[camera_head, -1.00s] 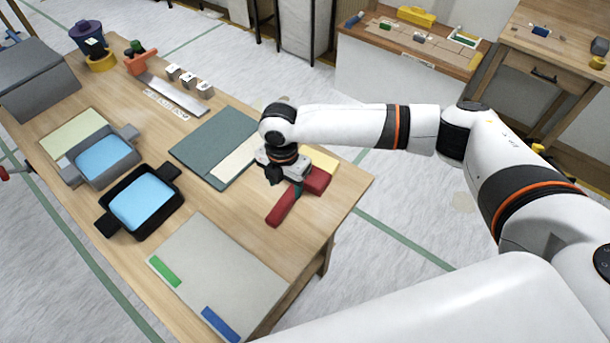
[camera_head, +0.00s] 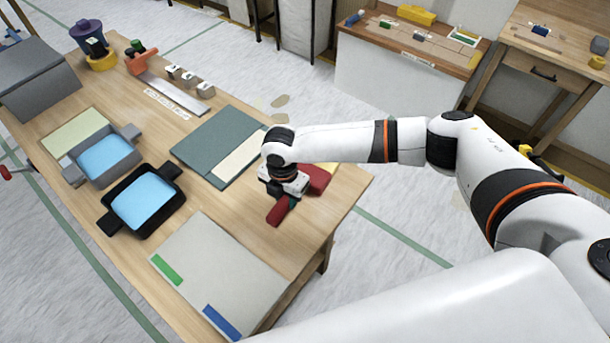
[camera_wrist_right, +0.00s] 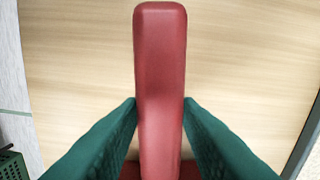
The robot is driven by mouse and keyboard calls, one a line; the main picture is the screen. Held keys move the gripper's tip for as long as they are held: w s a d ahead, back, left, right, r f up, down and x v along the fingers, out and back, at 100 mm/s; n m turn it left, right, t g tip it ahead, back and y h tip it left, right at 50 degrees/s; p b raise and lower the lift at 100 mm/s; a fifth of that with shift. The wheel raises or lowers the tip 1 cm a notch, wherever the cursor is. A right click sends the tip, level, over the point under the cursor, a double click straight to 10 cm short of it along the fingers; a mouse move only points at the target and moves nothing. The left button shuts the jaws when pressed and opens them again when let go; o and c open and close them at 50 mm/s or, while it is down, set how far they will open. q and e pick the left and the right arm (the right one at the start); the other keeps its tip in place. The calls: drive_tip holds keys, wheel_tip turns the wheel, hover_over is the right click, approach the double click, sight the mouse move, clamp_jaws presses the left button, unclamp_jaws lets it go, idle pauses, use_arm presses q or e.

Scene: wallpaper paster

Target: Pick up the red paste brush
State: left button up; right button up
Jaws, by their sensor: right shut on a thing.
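The red paste brush (camera_head: 278,212) lies on the wooden table near its right edge. Its red handle (camera_wrist_right: 160,70) runs up the middle of the right wrist view, and its wider red head shows at the bottom of that view. My right gripper (camera_head: 287,198) is low over the table at the brush, its fingers mostly hidden under the wrist in the head view. In the right wrist view its two green fingers (camera_wrist_right: 160,115) press on both sides of the handle. My left gripper is not in view.
A grey board (camera_head: 215,275) with green and blue strips lies at the front. A black tray (camera_head: 120,222) and a grey tray (camera_head: 90,176), both with blue insides, stand to the left. A dark green mat (camera_head: 195,150) lies behind the brush.

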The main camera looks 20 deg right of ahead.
drive_tip(key=shift+r, duration=0.1)
wheel_tip(320, 180, up, 10)
drive_tip(key=shift+b, duration=0.4)
